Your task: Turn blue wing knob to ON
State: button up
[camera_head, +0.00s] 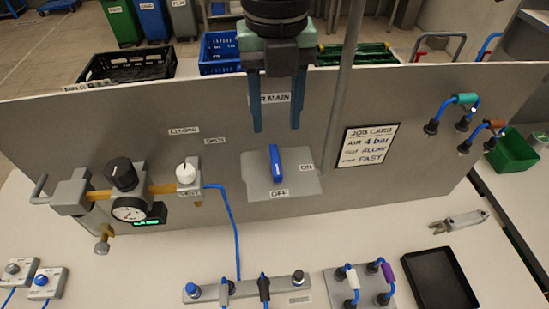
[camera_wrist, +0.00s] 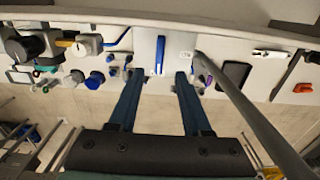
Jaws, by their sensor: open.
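The blue wing knob (camera_head: 276,163) sits on a grey plate (camera_head: 305,185) on the upright panel. Its wing stands nearly vertical, its lower end towards the OFF label (camera_head: 279,194). The ON label (camera_head: 306,167) is to its right. My gripper (camera_head: 276,129) is open and empty, with its two blue fingers pointing down above the knob in the head view. In the wrist view the knob (camera_wrist: 160,55) shows between and just beyond the fingertips (camera_wrist: 158,74). I see no contact.
A grey pole (camera_head: 346,85) runs close to the right of my gripper. A white vent knob (camera_head: 187,172) and a gauge (camera_head: 130,209) are on the panel's left, a job card (camera_head: 367,146) on its right. A black tray (camera_head: 440,280) lies on the bench in front.

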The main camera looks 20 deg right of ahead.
aim_at(275, 159)
notch_tip(275, 159, down, 8)
jog(key=b, duration=0.5)
jog(key=shift+c, duration=0.3)
grip_shut()
